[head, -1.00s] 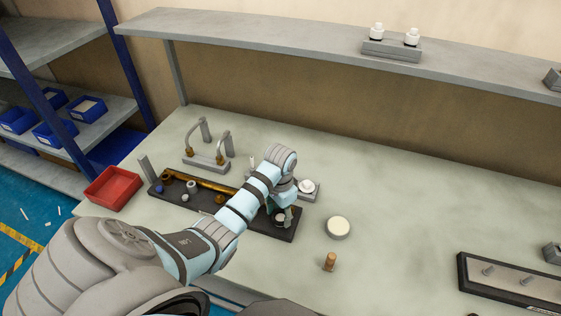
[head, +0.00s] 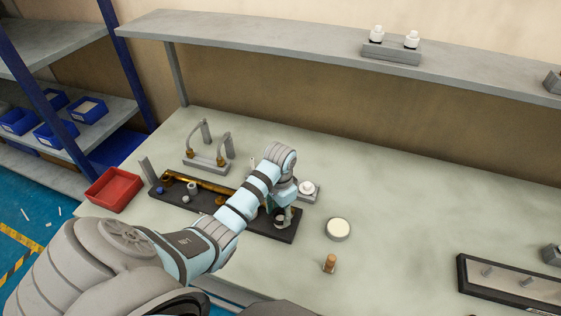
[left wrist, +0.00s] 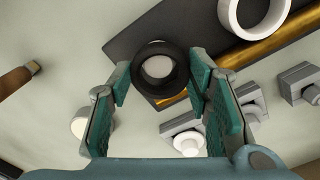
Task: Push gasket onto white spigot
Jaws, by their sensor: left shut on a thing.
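A black gasket ring (left wrist: 138,76) sits between the fingertips of my left gripper (left wrist: 160,78) in the left wrist view. The gripper is shut on it. A pale white round face, the white spigot (left wrist: 159,67), shows through the ring's opening, above the right end of the dark tray. I cannot tell whether the gasket is around the spigot or only above it. In the head view my left gripper (head: 283,213) points down at this end of the tray, and its fingers partly hide the gasket and spigot. My right gripper is not in view.
The dark tray (head: 257,227) holds a brass pipe (head: 210,185) and small fittings. Grey blocks with white tops (head: 306,187), a cream disc (head: 338,228) and a wooden peg (head: 330,262) stand nearby. A red bin (head: 113,189) is at left. The bench middle right is clear.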

